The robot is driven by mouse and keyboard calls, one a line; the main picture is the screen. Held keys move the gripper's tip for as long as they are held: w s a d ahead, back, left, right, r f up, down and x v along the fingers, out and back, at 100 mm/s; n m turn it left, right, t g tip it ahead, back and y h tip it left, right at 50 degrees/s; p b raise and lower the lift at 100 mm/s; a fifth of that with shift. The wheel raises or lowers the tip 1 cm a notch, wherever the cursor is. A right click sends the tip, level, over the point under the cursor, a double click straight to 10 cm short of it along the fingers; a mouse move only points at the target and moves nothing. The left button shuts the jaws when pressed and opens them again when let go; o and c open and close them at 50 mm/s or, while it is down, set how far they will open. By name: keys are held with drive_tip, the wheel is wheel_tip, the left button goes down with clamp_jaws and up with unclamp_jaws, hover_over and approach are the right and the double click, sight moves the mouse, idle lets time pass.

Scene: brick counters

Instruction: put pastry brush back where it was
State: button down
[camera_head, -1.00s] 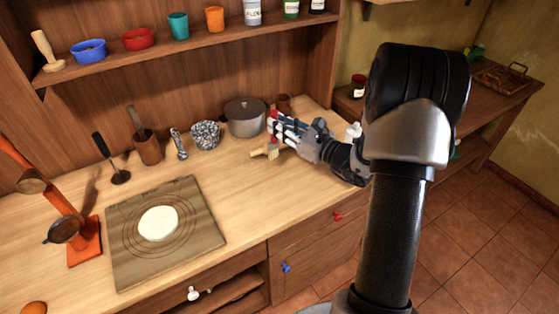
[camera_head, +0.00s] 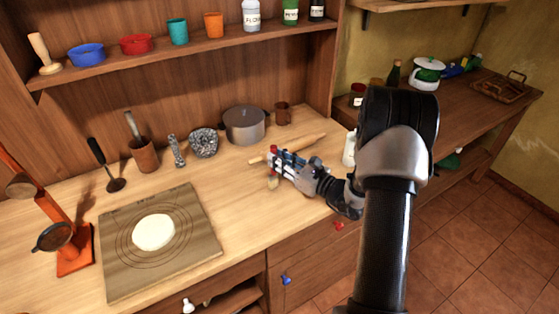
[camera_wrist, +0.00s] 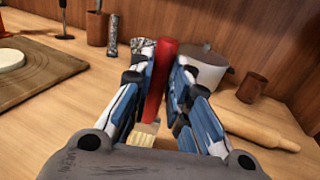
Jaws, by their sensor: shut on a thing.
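The pastry brush has a red handle and pale bristles. In the wrist view the brush (camera_wrist: 160,80) stands upright between the two fingers, handle up, bristles down near the counter. My gripper (camera_wrist: 158,95) is shut on the handle. In the head view my gripper (camera_head: 280,163) is low over the right part of the wooden counter (camera_head: 240,185), and the brush's bristles (camera_head: 272,183) show below the fingertips. Whether the bristles touch the counter I cannot tell.
A rolling pin (camera_head: 295,148) lies just behind my gripper. A grey pot (camera_head: 245,125) and a brown cup (camera_head: 283,114) stand at the back. A white bottle (camera_head: 349,148) is to the right. A pastry board (camera_head: 190,250) with dough lies left. Counter between board and gripper is clear.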

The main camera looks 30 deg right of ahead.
drive_tip(key=shift+f, duration=0.2)
drive_tip(key=c, duration=1.5)
unclamp_jaws()
drive_tip(key=shift+r, duration=0.15)
